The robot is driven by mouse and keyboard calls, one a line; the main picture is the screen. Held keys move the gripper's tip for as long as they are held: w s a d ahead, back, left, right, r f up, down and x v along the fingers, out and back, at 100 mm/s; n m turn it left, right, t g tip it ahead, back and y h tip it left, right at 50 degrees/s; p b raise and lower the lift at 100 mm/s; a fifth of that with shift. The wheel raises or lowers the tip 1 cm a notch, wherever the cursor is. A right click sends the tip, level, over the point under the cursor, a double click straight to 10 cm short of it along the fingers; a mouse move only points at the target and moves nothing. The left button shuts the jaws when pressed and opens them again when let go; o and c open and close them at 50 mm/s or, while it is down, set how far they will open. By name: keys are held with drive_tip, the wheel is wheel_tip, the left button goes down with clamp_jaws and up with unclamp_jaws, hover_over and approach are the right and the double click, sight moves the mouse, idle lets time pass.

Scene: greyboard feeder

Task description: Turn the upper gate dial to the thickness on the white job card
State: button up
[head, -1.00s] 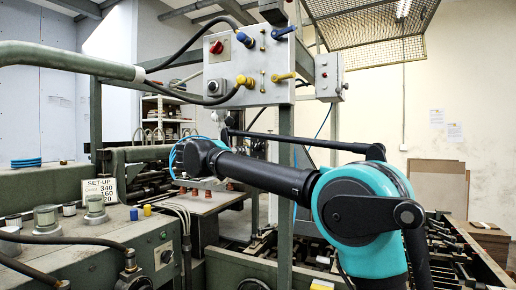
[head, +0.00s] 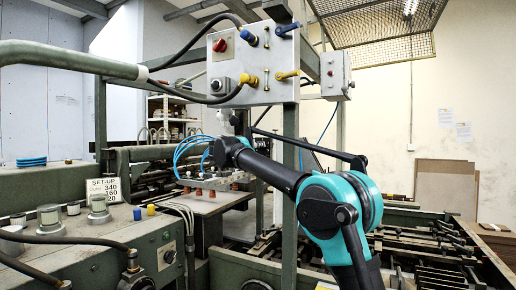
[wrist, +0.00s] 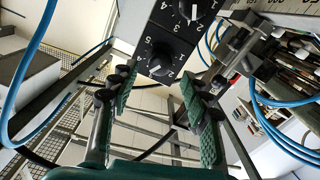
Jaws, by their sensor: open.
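In the wrist view two black dials with white numbers sit on a grey box: one at the top edge (wrist: 188,12) and one below it in the picture (wrist: 160,55). Each has a white pointer mark; the view is tilted, so the exact settings are hard to read. My gripper (wrist: 158,82) is open and empty, its green-padded fingers spread below the nearer dial, apart from it. In the head view a white set-up card (head: 103,190) shows 340, 160 and a partly hidden 20; its small labels are too blurred to read. My gripper cannot be made out there.
A grey control panel (head: 236,72) with coloured knobs hangs on a green post above my arm. Blue hoses (wrist: 285,140) loop close on both sides in the wrist view. A metal bracket (wrist: 240,55) stands right of the dials. Machine frames surround the arm below.

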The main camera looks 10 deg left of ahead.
drive_tip(key=shift+x, duration=1.75)
drive_tip(key=shift+c, duration=0.6)
clamp_jaws()
